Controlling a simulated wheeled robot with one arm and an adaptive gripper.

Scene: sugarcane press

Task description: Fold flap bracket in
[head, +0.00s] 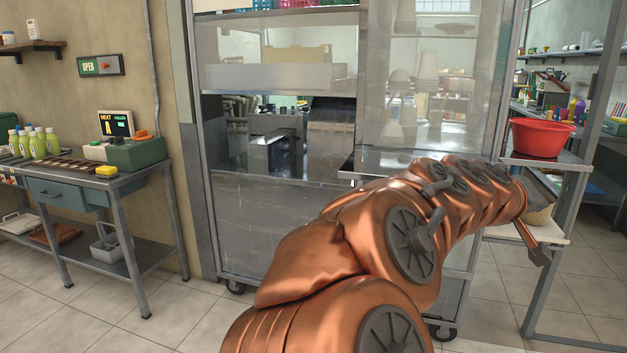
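The glass-fronted metal press cabinet (285,225) stands in the middle on casters. A grey metal flap (375,163) juts out level from its front, right of the opening, partly covered by my copper arm. I cannot pick out a flap bracket with certainty; the area under the flap is largely hidden by my arm. My gripper (541,222) is at the arm's far end on the right, by the side shelf. One finger shows pointing down and right, but its fingertips are partly hidden, so its opening is unclear. I see nothing held in it.
A metal table (75,182) with bottles and a register stands at left. Tiled floor is clear in front of the cabinet's left side.

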